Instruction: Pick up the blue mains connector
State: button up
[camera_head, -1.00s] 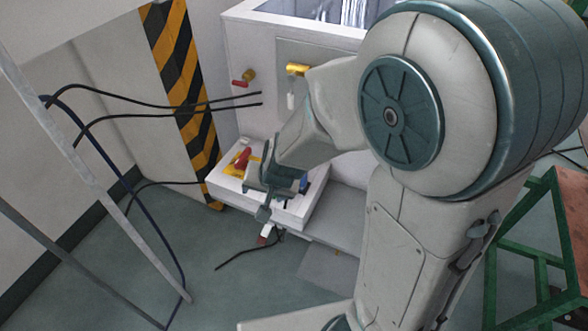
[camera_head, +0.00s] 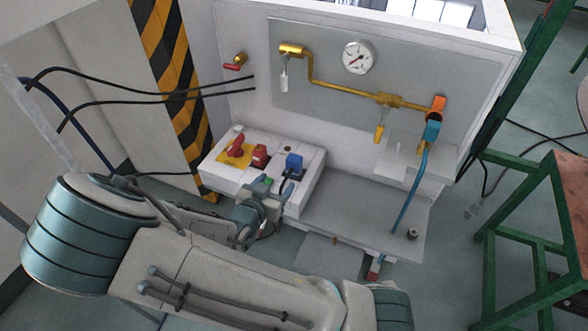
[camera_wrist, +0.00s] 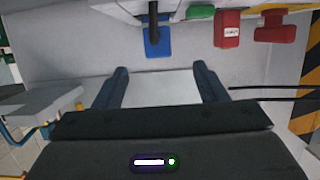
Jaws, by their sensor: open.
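The blue mains connector (camera_head: 293,163) sits on the white control box, to the right of a red connector (camera_head: 260,157). A dark cable runs from it. In the wrist view the blue connector (camera_wrist: 157,41) is at the upper middle, beyond the fingertips, with the dark cable crossing it. My gripper (camera_head: 268,187) is at the front of the box, just below and left of the blue connector. In the wrist view my gripper (camera_wrist: 160,76) is open, with nothing between its two fingers. The fingers are apart from the connector.
The box (camera_head: 308,186) also carries a red rotary switch (camera_head: 236,147) on yellow and a green part (camera_wrist: 201,12). Behind stands a panel with yellow pipe (camera_head: 340,86) and gauge (camera_head: 358,57). Black cables (camera_head: 160,98) hang at left. A green-framed table (camera_head: 520,200) stands right.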

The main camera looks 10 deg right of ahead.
aim_at(292, 165)
jog(key=x, duration=0.7)
jog(key=shift+d+f+b, duration=0.1)
jog(key=shift+b, duration=0.25)
jog(key=x, duration=0.5)
jog(key=shift+w+d, duration=0.25)
jog(key=shift+d, duration=0.05)
jog(key=c, duration=1.2)
